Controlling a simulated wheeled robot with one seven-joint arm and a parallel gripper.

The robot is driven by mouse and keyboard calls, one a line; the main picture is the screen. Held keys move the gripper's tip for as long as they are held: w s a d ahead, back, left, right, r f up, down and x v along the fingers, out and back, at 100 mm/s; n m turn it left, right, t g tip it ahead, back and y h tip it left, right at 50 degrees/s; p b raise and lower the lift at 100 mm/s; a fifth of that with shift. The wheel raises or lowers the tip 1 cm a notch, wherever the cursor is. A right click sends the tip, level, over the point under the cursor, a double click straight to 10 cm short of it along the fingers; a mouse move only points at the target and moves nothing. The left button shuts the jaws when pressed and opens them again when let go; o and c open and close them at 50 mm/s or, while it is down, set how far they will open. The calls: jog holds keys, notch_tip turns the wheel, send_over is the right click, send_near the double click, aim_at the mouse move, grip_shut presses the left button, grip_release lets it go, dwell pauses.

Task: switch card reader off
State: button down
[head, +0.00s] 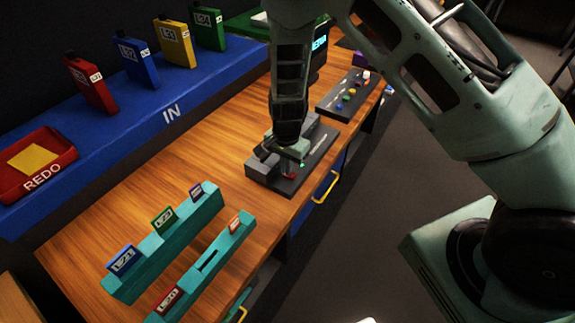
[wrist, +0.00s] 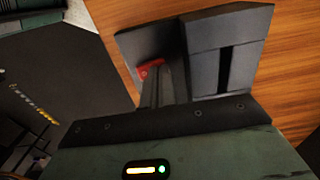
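The card reader (head: 260,170) is a dark grey unit on the wooden desk. In the wrist view its raised block (wrist: 230,45) shows a dark vertical slot, and a red part (wrist: 150,68) shows on the plate beside the block. The red part also shows in the head view (head: 290,175), just below my gripper. My gripper (wrist: 163,75) points down over the reader, its fingers close together beside the slotted block and near the red part. They look shut with nothing between them. The fingers partly hide the red part, so its position and any contact are unclear.
A teal card rack (head: 165,250) with several cards stands on the near desk. A blue shelf (head: 130,125) bears upright coloured cases and a red REDO tray (head: 65,160). Another dark panel (head: 335,100) with coloured balls lies beyond the reader. Bare wood (head: 120,205) lies left of it.

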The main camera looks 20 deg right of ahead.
aim_at(292, 175)
jog(key=shift+s+d+f, duration=0.1)
jog(key=shift+s+f, duration=0.1)
jog(key=shift+f, duration=0.05)
jog(key=shift+s+d, duration=0.5)
jog(key=shift+s, duration=0.15)
jog(key=shift+r, duration=0.1)
notch_tip(292, 175, up, 4)
jog(key=p, duration=0.3)
jog(key=shift+w, duration=0.15)
notch_tip(292, 175, up, 10)
jog(key=b, duration=0.2)
jog(key=shift+r+b, duration=0.15)
jog(key=shift+b, duration=0.25)
jog(key=shift+a, duration=0.1)
